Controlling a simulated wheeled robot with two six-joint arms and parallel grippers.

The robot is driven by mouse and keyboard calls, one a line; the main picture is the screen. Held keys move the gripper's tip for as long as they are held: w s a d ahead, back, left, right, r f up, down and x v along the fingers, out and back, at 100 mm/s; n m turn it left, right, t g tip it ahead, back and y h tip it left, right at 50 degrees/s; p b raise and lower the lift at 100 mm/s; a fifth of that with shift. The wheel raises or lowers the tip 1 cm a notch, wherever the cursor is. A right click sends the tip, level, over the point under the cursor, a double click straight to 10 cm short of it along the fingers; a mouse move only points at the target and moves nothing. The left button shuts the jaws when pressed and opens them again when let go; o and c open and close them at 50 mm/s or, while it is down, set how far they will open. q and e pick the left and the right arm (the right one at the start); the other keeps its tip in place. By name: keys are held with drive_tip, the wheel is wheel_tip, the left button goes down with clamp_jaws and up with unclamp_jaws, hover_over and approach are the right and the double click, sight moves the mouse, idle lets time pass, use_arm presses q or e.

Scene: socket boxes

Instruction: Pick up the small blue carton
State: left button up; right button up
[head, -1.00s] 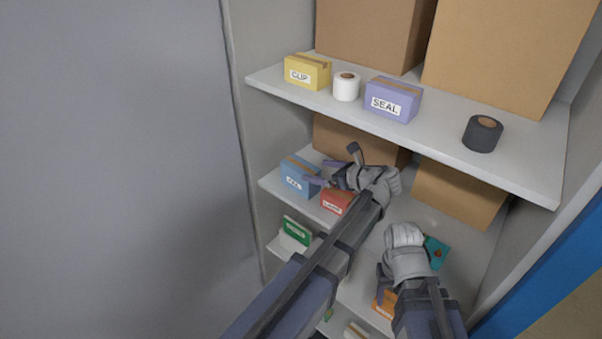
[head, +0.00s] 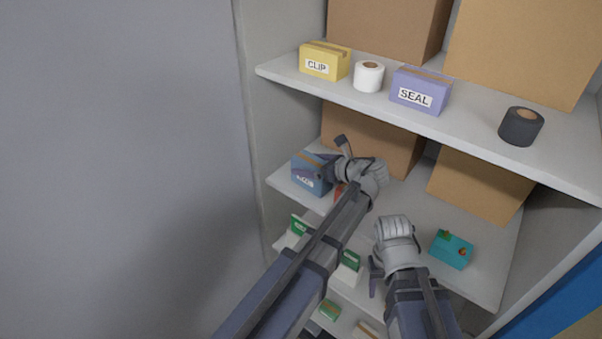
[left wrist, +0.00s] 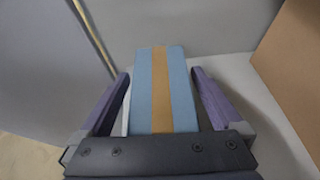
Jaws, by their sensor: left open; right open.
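The small blue carton (head: 309,174) stands at the left end of the middle shelf, with a tan tape stripe over its top and a white label partly covered. My left gripper (head: 328,161) is at the carton in the head view. In the left wrist view the blue carton (left wrist: 161,88) lies between the two open fingers of my left gripper (left wrist: 162,85), with a gap visible on its right side. My right gripper (head: 376,277) hangs lower, in front of the shelves, and holds nothing that I can see; its fingertips are partly hidden.
A red carton (head: 339,192) is mostly hidden behind my left arm, just right of the blue one. A teal box (head: 452,249) stands on the right. The upper shelf (head: 455,128) overhangs, with a purple SEAL box (head: 420,90) on it. The grey side panel (head: 262,140) is close on the left.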

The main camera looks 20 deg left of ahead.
use_arm(q)
drive_tip(key=shift+s+d+r, duration=0.15)
drive_tip(key=shift+d+r, duration=0.1)
drive_tip(key=shift+d, duration=0.45)
drive_tip(key=shift+c, duration=0.5)
drive_tip(key=shift+a+f, duration=0.15)
drive_tip(key=shift+a, duration=0.3)
drive_tip(key=c, duration=0.4)
drive_tip(key=shift+d, duration=0.25)
drive_tip(key=c, duration=0.5)
clamp_jaws()
drive_tip(key=shift+a, duration=0.1)
